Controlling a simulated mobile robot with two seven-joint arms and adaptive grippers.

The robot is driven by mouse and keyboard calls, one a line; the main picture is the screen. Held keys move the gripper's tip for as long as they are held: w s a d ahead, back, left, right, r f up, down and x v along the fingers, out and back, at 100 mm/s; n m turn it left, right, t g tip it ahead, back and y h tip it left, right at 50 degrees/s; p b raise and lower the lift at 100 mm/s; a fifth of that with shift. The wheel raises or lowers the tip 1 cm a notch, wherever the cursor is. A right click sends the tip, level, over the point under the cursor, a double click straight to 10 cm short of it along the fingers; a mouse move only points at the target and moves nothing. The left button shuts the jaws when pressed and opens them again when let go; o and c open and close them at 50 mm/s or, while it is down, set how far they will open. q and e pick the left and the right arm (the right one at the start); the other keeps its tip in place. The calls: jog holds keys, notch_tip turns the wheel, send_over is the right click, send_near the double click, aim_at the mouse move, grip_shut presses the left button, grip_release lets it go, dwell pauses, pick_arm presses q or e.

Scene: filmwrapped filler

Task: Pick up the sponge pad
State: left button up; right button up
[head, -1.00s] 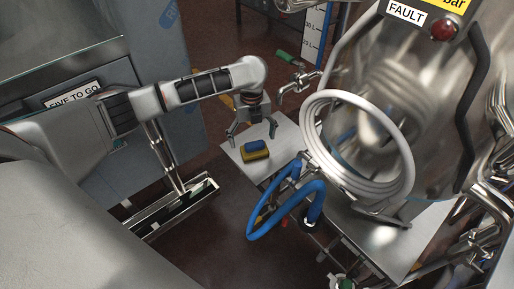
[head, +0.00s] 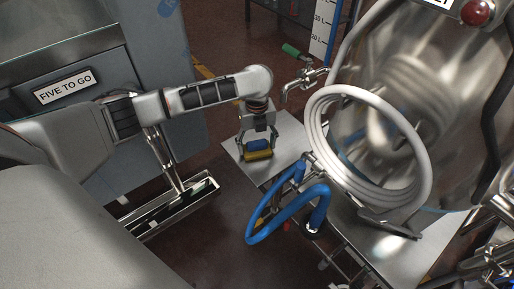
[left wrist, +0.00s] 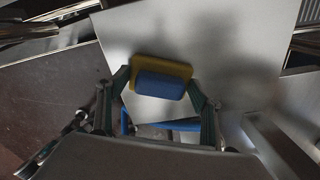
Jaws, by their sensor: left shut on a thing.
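The sponge pad (head: 258,150) is yellow with a blue block on its top. It is at the left end of the metal table in the head view, and it also shows in the left wrist view (left wrist: 160,83). My left gripper (head: 258,153) comes down over it from above. Its two fingers are shut on the pad's two ends. I cannot tell whether the pad still touches the table. My right gripper is in no view.
The metal table (head: 238,151) is bare around the pad. A blue hose (head: 262,228) loops over its front edge. A coiled white hose (head: 322,150) and a steel tank (head: 410,95) stand to the right. A tap (head: 300,84) is behind.

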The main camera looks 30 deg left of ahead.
aim_at(258, 141)
pick_arm(q)
jog(key=shift+s+f, duration=0.1)
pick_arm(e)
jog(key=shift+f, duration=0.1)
pick_arm(q)
jog(key=r, duration=0.1)
jog(key=r+p, duration=0.1)
jog(key=r, duration=0.1)
jog(key=r+p, duration=0.1)
jog(key=r, duration=0.1)
jog(key=shift+w, duration=0.3)
notch_tip(258, 141, up, 4)
jog(key=shift+s+r+p, duration=0.15)
jog(key=shift+p, duration=0.85)
jog(key=shift+s+r, duration=0.1)
jog(key=shift+r, duration=0.35)
jog(key=shift+f, duration=0.1)
jog(key=o, duration=0.5)
jog(key=shift+c, duration=1.5)
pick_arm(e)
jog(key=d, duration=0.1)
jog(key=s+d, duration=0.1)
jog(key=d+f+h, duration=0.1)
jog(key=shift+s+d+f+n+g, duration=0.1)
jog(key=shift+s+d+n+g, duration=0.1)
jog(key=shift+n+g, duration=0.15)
